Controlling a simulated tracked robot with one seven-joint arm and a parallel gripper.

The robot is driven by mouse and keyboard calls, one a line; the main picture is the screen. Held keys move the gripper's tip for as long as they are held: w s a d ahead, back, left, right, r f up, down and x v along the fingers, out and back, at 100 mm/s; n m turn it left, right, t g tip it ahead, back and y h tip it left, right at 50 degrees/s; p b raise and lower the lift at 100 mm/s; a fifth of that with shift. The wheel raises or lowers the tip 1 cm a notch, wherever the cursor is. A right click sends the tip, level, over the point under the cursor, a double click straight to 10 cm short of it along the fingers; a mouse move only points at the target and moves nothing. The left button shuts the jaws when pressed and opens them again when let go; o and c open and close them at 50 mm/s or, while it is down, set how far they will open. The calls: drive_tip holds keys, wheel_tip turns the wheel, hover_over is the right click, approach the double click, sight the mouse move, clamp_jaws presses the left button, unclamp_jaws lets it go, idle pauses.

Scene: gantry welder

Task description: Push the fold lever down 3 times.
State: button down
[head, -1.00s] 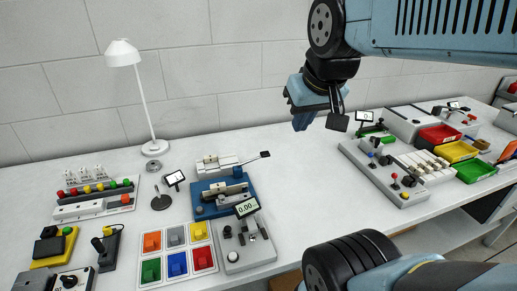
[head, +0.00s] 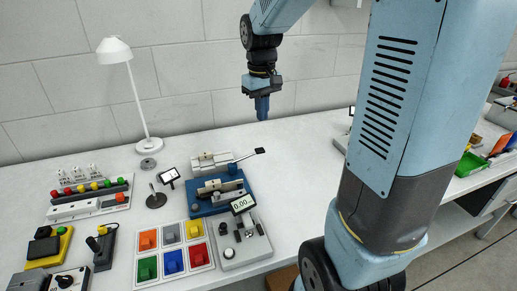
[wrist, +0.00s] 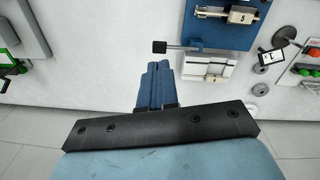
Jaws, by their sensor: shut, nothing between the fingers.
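A lever with a black end pad (head: 259,151) sticks out to the right from a white-and-blue bench device (head: 212,161); I take it to be the fold lever. It looks raised, slanting slightly up towards its end. The pad also shows in the wrist view (wrist: 159,47), on a thin rod reaching to the blue body (wrist: 220,34). My gripper (head: 262,118) has blue fingers, points down and hangs above the pad, apart from it. In the wrist view the fingers (wrist: 157,66) are together and empty, just below the pad in the picture.
A grey panel with a "0.00" display (head: 242,204) stands in front of the device. Coloured bins (head: 172,260) are left of it, and a white lamp (head: 116,46) stands at the back.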

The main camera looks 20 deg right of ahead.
drive_tip(key=w+f+g, duration=0.1)
drive_tip(key=w+f, duration=0.3)
drive_tip(key=f, duration=0.1)
drive_tip(key=shift+w+n, duration=0.4)
drive_tip(key=shift+s+d+f, duration=0.1)
drive_tip(key=shift+s+f, duration=0.1)
drive_tip(key=shift+f, duration=1.55)
drive_tip(key=shift+s+f, duration=0.15)
drive_tip(key=shift+f, duration=1.65)
